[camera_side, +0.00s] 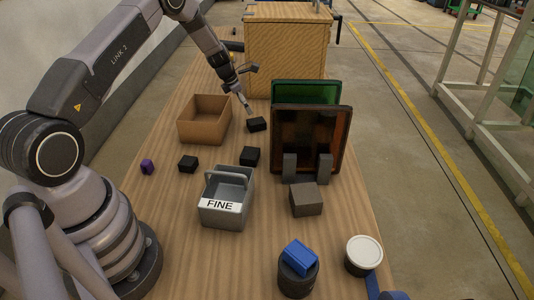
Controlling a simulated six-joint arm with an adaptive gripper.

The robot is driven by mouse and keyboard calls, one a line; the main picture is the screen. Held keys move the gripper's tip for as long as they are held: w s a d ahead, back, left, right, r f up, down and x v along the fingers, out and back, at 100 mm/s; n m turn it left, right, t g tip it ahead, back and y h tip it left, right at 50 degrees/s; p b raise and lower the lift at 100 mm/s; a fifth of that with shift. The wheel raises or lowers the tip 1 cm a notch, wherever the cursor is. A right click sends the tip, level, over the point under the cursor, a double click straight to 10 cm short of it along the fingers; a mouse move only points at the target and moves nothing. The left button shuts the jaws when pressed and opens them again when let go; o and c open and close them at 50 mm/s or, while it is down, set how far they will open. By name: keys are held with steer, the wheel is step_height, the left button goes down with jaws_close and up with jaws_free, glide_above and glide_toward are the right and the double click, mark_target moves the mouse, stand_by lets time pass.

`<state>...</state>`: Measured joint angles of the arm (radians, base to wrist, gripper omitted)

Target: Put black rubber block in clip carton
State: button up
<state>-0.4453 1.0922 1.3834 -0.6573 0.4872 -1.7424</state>
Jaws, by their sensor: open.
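Three small black blocks lie on the wooden table: one (257,125) right of the open cardboard carton, one (249,156) behind the grey caddy, and one (188,163) in front of the carton. I cannot tell which of them is rubber. The open brown carton (188,131), likely the clip carton, stands left of the far block; its visible inside looks empty. My gripper (250,98) is open and points down just above the far black block, right of the carton. Whether a fingertip touches that block is unclear.
A grey caddy marked FINE (227,215) stands in the middle. Dark and green upright trays (308,138) stand to the right, near a grey block (305,200). A large wooden box (285,55) is behind. A purple piece (147,167) lies left; a white-lidded jar (363,256) stands front right.

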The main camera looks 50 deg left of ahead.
mark_target(256, 121)
steer(key=x, duration=0.7)
steer(key=shift+w+d+f, duration=0.25)
steer(key=shift+w+d, duration=0.05)
steer(key=shift+d, duration=0.1)
steer(key=shift+c, duration=0.2)
steer(key=c, duration=1.2)
